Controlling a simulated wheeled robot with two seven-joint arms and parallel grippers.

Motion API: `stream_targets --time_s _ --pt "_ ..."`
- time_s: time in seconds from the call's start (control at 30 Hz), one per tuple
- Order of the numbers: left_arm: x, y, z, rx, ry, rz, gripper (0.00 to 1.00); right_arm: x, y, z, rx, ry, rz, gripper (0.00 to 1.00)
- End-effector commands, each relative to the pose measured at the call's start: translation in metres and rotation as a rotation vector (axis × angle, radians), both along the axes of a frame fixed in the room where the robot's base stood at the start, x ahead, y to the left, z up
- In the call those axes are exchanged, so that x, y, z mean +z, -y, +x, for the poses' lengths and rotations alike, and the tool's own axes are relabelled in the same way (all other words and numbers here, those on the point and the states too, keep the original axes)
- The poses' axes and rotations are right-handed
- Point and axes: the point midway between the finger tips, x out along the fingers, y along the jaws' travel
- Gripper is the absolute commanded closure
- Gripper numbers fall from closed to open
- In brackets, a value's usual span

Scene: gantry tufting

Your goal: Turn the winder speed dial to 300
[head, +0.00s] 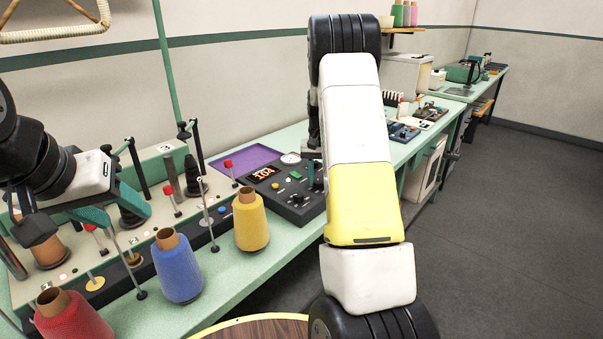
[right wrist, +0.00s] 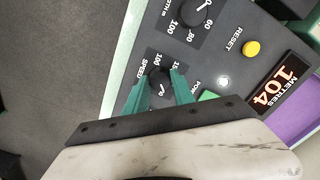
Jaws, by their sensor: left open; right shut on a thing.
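The winder control box (head: 285,205) stands on the green bench, with a lit display (right wrist: 275,90) reading 104. The black speed dial (right wrist: 158,83) is on its panel beside the word SPEED. My right gripper (right wrist: 160,80) is shut on this dial, one teal finger on each side. The marks 100 and part of another number show by the dial; its exact setting is not legible. In the head view my right arm hides most of that gripper and the dial. My left gripper (head: 92,205) is open and empty over the bench at the left.
A second dial (right wrist: 195,12), a yellow reset button (right wrist: 251,48) and a green button (right wrist: 208,95) are close by on the panel. Yellow (head: 250,222), blue (head: 177,268) and red (head: 70,318) yarn cones stand along the bench front. A purple sheet (head: 245,160) lies behind the box.

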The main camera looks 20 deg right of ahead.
Motion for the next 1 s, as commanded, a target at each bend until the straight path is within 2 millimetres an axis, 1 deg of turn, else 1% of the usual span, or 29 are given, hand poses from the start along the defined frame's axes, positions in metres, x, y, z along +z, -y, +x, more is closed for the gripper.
stream_targets --time_s 0.2,0.4,0.6,1.0 --pt "0.0 0.0 0.0 0.0 0.0 0.0 0.47 0.0005 0.0002 0.0004 -0.139 0.002 -0.001 1.0" --pt "0.0 0.0 0.0 0.0 0.0 0.0 0.47 0.0005 0.0004 0.0004 -0.217 0.002 -0.001 1.0" --pt "0.0 0.0 0.0 0.0 0.0 0.0 0.47 0.0005 0.0002 0.0005 -0.251 0.002 0.0 1.0" --pt "0.0 0.0 0.0 0.0 0.0 0.0 0.47 0.0007 0.0001 0.0006 -0.256 0.002 0.0 1.0"
